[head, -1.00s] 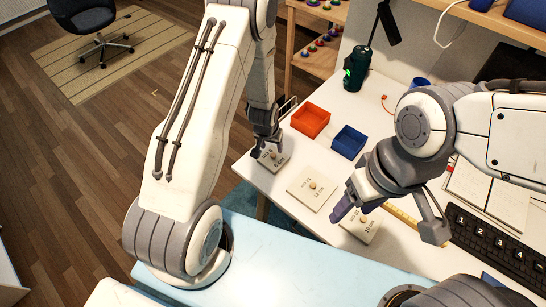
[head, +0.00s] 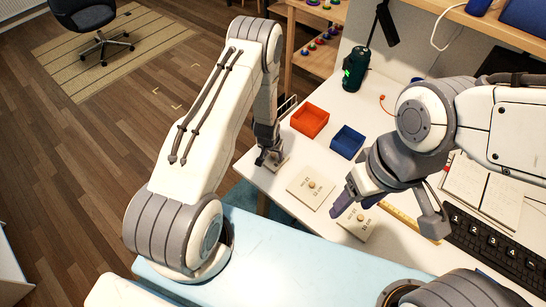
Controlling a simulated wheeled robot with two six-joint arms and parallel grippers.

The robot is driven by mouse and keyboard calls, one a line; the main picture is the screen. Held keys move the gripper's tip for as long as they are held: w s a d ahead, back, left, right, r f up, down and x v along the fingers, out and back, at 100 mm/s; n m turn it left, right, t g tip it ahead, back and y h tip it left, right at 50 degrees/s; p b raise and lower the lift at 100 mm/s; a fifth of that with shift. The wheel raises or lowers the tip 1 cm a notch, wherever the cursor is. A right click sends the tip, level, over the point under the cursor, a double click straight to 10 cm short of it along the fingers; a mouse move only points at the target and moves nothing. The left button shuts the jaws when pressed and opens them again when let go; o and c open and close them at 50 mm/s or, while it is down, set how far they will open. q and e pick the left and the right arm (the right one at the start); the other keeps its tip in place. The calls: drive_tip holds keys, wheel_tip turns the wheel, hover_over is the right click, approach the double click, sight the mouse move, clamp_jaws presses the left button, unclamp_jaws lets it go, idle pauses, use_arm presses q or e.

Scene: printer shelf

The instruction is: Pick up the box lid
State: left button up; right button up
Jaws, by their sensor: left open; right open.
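Three flat cream square lids with small round knobs lie on the white table in the head view. The smallest lid (head: 282,161) is at the left and partly hidden by my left gripper (head: 268,158). That gripper points down over its knob with jaws open; whether the fingers touch the knob cannot be told. The largest lid (head: 311,188), marked 12 cm, is in the middle. The third lid (head: 358,222) is at the right. My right gripper (head: 386,214) is open and empty, its fingers above and beside the third lid. An open orange box (head: 310,121) and an open blue box (head: 347,142) stand behind the lids.
A yellow ruler (head: 405,218) lies right of the third lid, with a black keyboard (head: 497,249) and an open notebook (head: 482,186) further right. A dark green cylinder (head: 353,70) stands at the back. The table's left edge is close to the smallest lid.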

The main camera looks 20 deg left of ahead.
use_arm(q)
clamp_jaws()
drive_tip(key=shift+r, duration=0.1)
